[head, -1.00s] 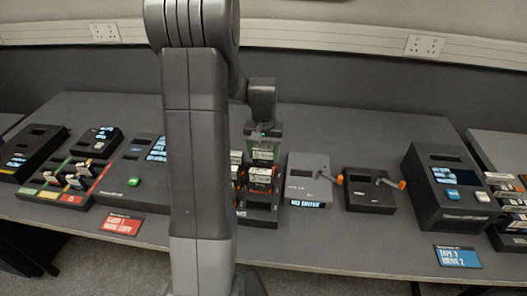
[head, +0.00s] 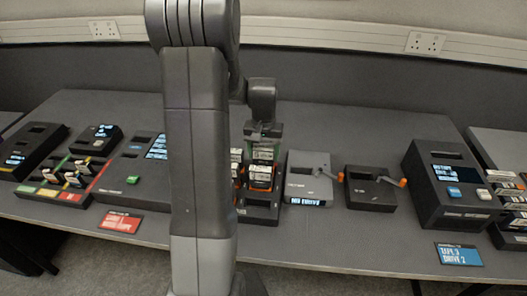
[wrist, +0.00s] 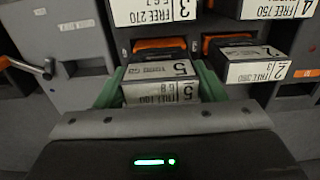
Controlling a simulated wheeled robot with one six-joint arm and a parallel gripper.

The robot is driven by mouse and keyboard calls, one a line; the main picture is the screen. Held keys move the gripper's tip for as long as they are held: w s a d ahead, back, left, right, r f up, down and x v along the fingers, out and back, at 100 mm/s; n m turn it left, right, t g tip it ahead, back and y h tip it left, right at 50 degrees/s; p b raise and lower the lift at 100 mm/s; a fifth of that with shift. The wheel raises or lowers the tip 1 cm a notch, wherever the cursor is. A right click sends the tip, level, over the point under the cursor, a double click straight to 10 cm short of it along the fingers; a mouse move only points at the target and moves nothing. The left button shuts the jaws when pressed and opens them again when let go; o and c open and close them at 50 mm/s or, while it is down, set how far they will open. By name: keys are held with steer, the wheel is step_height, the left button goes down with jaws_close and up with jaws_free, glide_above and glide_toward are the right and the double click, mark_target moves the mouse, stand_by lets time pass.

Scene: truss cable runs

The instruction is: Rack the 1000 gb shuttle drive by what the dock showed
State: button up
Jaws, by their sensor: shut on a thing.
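My gripper (head: 264,132) has green fingers and points down over the drive rack (head: 260,215). In the wrist view, my gripper (wrist: 160,92) is shut on a dark shuttle drive (wrist: 158,71) with white labels that read 5, 1000 GB and, less clearly, free 180. Other drives with labels free 270 (wrist: 152,12), free 750 (wrist: 268,9) and free 360 (wrist: 254,70) stand around it. Whether the held drive touches the rack, I cannot tell. The grey dock (head: 309,166) right of the rack has a small screen reading no drive.
A second, darker dock (head: 368,192) with an orange-tipped lever stands further right. A tape unit (head: 440,200) with a screen is beyond it. A card station (head: 68,182) is at the left. My arm hides part of the table.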

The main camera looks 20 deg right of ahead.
steer(key=shift+f+b, duration=0.6)
steer(key=shift+f, duration=0.4)
stand_by(0.3)
stand_by(0.4)
steer(key=o, duration=1.6)
steer(key=shift+r+p, duration=2.75)
steer(key=shift+r, duration=1.05)
